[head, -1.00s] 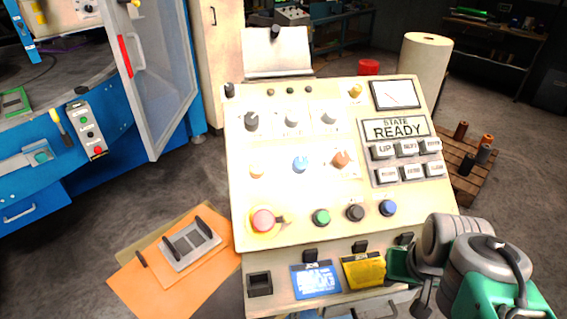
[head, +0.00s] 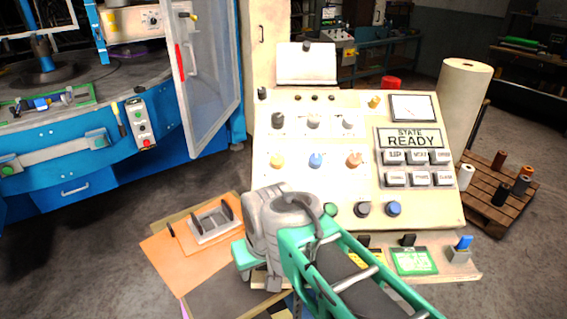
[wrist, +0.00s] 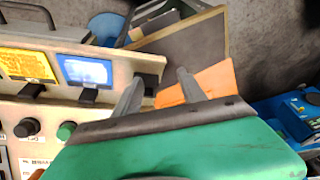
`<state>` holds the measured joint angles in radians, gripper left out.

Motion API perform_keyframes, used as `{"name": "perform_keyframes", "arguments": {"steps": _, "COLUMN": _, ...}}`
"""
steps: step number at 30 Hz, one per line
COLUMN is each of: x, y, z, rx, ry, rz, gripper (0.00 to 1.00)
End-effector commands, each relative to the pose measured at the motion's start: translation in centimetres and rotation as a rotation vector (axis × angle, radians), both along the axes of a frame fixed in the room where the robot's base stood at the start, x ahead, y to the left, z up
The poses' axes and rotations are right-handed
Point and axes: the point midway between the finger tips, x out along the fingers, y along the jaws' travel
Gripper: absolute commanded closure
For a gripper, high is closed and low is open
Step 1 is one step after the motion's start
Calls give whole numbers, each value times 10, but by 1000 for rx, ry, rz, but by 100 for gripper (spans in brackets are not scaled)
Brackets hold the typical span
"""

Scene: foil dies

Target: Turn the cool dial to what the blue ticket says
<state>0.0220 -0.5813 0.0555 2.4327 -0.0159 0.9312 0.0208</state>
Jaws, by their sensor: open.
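The sloped control panel (head: 430,205) carries two rows of dials.
A yellow ticket (wrist: 27,65) stands beside the blue one, and a green ticket (head: 414,261) is further right. An orange folder (head: 168,250) lies left of the panel. A blue machine with an open door (head: 212,75) is at left. A paper roll (head: 463,105) stands at right.

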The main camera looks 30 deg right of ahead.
Motion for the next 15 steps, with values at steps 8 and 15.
{"name": "perform_keyframes", "arguments": {"steps": 8, "x": 124, "y": -113, "z": 92, "rx": 93, "ry": -68, "rz": -381, "gripper": 43}}
{"name": "perform_keyframes", "arguments": {"steps": 15, "x": 162, "y": -234, "z": 141, "rx": 104, "ry": -122, "rz": -631, "gripper": 43}}
